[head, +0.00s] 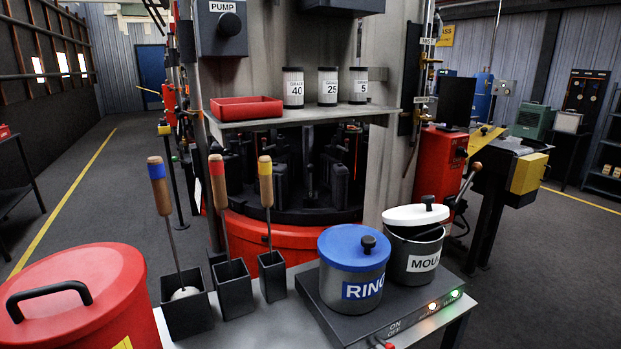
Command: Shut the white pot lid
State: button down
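The white pot lid (415,215) sits tilted over the right-hand grey pot (414,258), whose label reads "MOUL" as far as it shows. The lid is raised at the front, and a dark gap shows between it and the pot's rim. A small dark knob (428,201) stands on the lid's right side. My gripper is not in view.
A grey pot (349,287) with a blue lid (354,246) stands close left on the same dark heater box (401,318), which has lit lamps. Long-handled tools stand in square holders (234,288) to the left. A red lidded bin (75,300) is at front left.

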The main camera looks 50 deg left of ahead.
aim_at(426, 212)
jog(key=u, duration=1.35)
jog(key=i, duration=0.1)
jog(key=u, duration=0.05)
